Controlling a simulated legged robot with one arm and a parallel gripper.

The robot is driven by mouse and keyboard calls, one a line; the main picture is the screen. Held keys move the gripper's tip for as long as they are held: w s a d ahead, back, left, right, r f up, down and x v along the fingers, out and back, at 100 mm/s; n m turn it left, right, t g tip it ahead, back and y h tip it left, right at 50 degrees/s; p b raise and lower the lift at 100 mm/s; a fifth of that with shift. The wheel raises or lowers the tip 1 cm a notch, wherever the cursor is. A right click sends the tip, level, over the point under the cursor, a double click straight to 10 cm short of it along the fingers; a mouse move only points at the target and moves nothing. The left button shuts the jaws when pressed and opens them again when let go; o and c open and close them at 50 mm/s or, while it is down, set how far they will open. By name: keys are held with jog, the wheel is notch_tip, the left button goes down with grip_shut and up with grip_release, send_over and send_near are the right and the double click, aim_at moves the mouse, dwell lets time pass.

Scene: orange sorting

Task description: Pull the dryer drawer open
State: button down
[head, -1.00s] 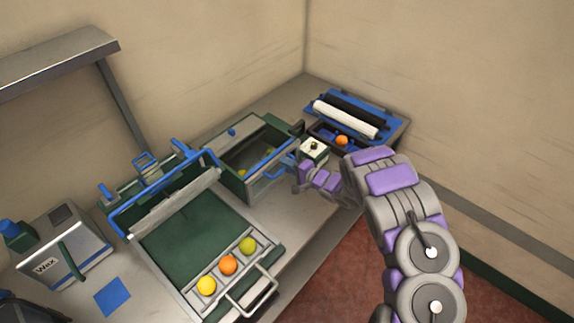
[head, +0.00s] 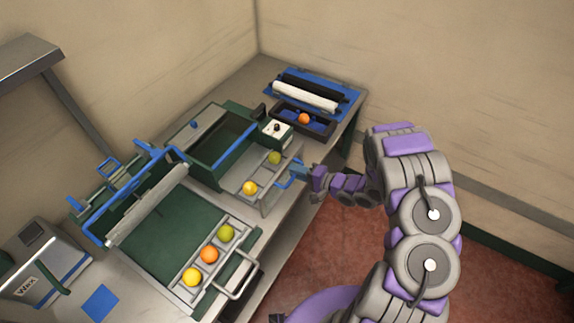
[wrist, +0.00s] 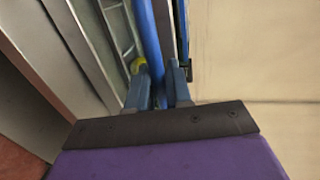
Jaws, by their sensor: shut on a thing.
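The dryer (head: 208,150) is a green and grey box on the bench in the head view. Its drawer (head: 262,192) is pulled out towards the bench's front edge, with a yellow fruit (head: 250,188) and a yellow-green fruit (head: 275,158) in it. In the wrist view the two blue-grey fingers (wrist: 160,90) close around the blue handle bar (wrist: 148,45). The exact contact is partly hidden by the fingers.
A tray (head: 215,262) with three fruits and a metal handle (head: 243,280) is at the front left. A roller unit (head: 310,98) with an orange (head: 304,118) stands at the back right. A small white control box (head: 276,131) sits beside the dryer. Open floor lies right of the bench.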

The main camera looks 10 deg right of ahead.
jog(key=shift+s+d+f, duration=0.25)
jog(key=shift+s+d, duration=0.05)
jog(key=shift+s, duration=0.2)
jog(key=c, duration=1.2)
grip_release()
jog(key=shift+w, duration=0.15)
jog(key=shift+r, duration=0.1)
jog(key=v, duration=1.7)
jog(key=shift+d, duration=0.2)
